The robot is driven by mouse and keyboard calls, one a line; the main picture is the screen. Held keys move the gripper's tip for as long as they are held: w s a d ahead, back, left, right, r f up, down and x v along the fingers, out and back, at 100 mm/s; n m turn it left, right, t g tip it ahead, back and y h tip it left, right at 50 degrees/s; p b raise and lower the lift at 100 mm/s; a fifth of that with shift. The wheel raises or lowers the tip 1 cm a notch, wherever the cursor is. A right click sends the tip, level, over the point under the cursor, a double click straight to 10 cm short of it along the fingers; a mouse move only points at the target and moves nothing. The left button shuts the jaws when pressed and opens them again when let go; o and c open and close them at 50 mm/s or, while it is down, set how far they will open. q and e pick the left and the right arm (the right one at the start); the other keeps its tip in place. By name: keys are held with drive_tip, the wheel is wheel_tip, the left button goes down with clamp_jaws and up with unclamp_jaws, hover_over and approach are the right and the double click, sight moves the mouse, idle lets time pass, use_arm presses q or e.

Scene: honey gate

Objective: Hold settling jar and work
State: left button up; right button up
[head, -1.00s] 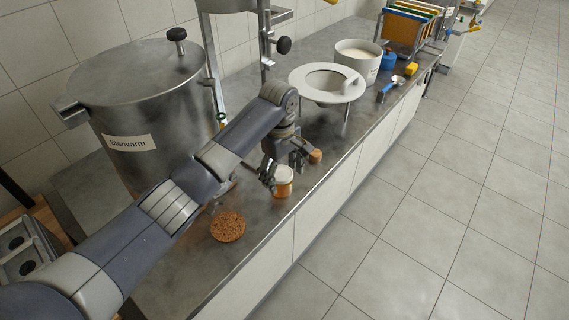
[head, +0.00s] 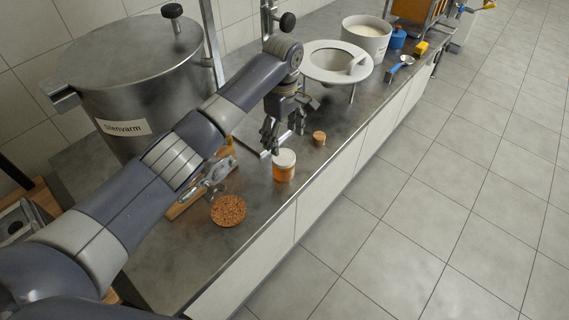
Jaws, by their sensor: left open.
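A small jar (head: 284,172) with amber contents and a pale lid stands upright on the steel counter near its front edge. My left gripper (head: 284,138) is open and empty. It is just above and behind the jar in the head view, with its fingers pointing down and no visible contact. My right gripper is not in view.
A cork mat (head: 228,211) lies in front of the jar, and a small cork (head: 319,138) stands to its right. A large steel tank (head: 135,85) is at the left. A white funnel-like ring (head: 337,62) and white bucket (head: 367,38) stand farther along.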

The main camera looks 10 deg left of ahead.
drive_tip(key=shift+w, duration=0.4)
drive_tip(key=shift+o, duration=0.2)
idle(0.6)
